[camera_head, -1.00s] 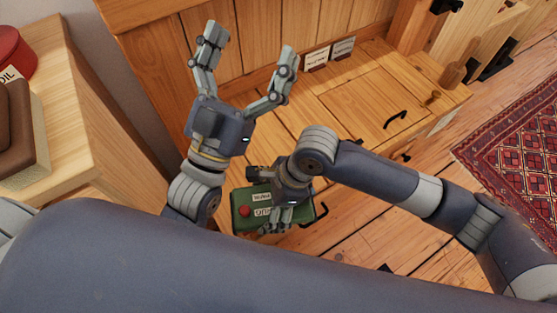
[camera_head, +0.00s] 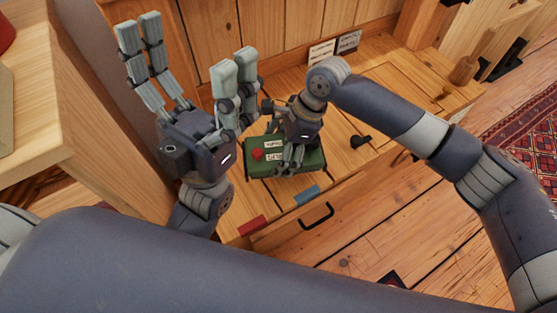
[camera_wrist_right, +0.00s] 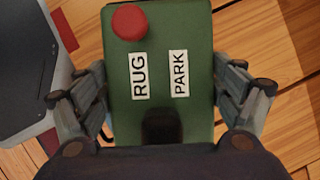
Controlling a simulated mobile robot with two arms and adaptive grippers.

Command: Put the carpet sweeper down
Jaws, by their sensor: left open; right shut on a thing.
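The carpet sweeper (camera_head: 312,161) is a green box with a red knob and white labels; the right wrist view shows it close up (camera_wrist_right: 190,30), with labels reading RUG and PARK. My right gripper (camera_head: 290,165) is shut on it, with fingers along both sides in the right wrist view (camera_wrist_right: 160,97). The sweeper is over the wooden bench top; I cannot tell if it touches. My left gripper (camera_head: 188,50) is open and empty, fingers pointing up, left of the sweeper. The sweeper's underside is hidden.
The wooden bench top (camera_head: 380,110) bears a red patch (camera_head: 252,225) and a blue patch (camera_head: 306,195) near its front edge. A dark knob-like object (camera_head: 360,142) is right of the sweeper. Two cards (camera_head: 321,53) are at the back. A wooden cabinet (camera_head: 60,110) stands left.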

